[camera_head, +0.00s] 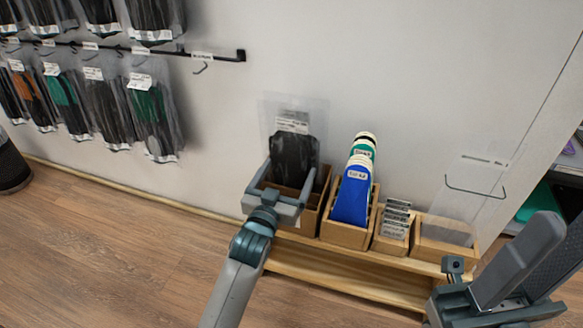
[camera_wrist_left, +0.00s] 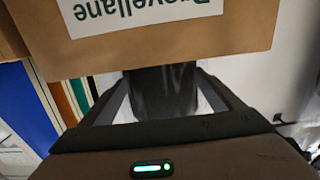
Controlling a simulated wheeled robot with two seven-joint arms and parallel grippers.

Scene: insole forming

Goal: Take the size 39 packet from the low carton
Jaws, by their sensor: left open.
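A clear packet with a dark insole and a white label (camera_head: 292,122) stands upright in a low carton (camera_head: 312,217) on the wooden bench. The size on the label is too small to read. My left gripper (camera_head: 282,188) is open at the carton, its fingers on either side of the packet's lower part. In the left wrist view the dark packet (camera_wrist_left: 160,92) shows between the two fingers (camera_wrist_left: 163,100), and the carton's face (camera_wrist_left: 250,25) carries an upside-down printed label. Contact cannot be told. My right gripper (camera_head: 530,262) is at the lower right, away from the carton.
Beside the carton stand a box of blue and green insoles (camera_head: 352,195), a box of small cards (camera_head: 394,228) and an emptier box (camera_head: 445,238) on the bench (camera_head: 345,280). Packets (camera_head: 152,112) hang on a wall rail at the left. The wooden floor (camera_head: 110,245) is clear.

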